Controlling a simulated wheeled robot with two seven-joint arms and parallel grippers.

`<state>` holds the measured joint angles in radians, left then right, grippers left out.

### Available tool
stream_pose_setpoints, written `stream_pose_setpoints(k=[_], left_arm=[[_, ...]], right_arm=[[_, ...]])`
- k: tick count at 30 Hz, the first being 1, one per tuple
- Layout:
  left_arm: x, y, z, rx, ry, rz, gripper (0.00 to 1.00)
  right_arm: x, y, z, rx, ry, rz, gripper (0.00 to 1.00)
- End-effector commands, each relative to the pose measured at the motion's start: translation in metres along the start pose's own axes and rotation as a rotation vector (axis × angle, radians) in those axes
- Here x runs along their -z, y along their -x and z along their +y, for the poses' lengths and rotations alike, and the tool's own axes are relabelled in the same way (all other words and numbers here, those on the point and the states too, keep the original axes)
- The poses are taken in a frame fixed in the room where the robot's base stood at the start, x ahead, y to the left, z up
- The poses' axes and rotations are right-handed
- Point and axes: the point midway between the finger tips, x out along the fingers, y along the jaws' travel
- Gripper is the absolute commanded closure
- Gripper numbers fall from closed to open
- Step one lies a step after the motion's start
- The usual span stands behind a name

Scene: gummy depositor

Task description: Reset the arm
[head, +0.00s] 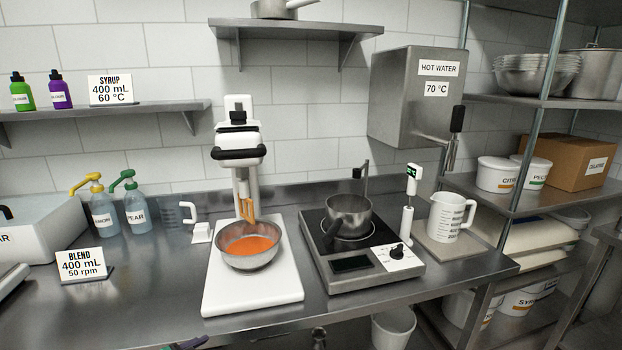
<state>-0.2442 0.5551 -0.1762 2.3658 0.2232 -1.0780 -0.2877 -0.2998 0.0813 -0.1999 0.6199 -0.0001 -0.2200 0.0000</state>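Neither of my grippers can be made out in the head view, so I cannot see their fingers or anything they may hold. A white mixer (237,155) stands on a white board (252,296), with its orange beater reaching down into a steel bowl (249,260) of orange liquid. A steel pot (349,216) sits on the hot plate (362,262). A white measuring jug (450,217) stands below the hot water dispenser (417,97).
Pump bottles (103,213) and a BLEND sign (84,265) stand at the left of the steel counter (160,285). A thermometer (410,200) stands upright beside the hot plate. The counter's front left is mostly clear. A small dark and purple thing at the bottom edge is unclear.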

Motion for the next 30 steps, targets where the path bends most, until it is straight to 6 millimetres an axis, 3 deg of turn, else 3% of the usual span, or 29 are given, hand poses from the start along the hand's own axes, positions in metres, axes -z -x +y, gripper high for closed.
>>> stream_pose_setpoints(k=[3, 12, 17, 23, 27, 30], left_arm=[[-0.053, 0.011, 0.045, -0.067, 0.234, -0.191, 0.43], [-0.147, 0.062, 0.133, -0.143, 0.657, -0.615, 0.43], [-0.184, 0.011, 0.159, -0.156, 0.637, -0.634, 0.43], [-0.246, -0.040, 0.208, -0.179, 0.628, -0.669, 0.43], [-0.314, -0.064, 0.262, -0.201, 0.619, -0.708, 0.43], [-0.371, -0.064, 0.307, -0.219, 0.610, -0.739, 0.43]], right_arm=[[0.000, 0.000, 0.000, 0.000, 0.000, 0.000, 0.54], [0.000, 0.000, 0.000, 0.000, 0.000, -0.001, 0.54], [0.000, 0.000, 0.000, 0.000, 0.000, 0.000, 0.54], [0.000, 0.000, -0.001, 0.001, 0.000, 0.000, 0.54], [0.000, 0.000, -0.001, 0.001, 0.000, 0.000, 0.54], [0.000, 0.000, -0.001, 0.002, -0.001, 0.000, 0.54]])
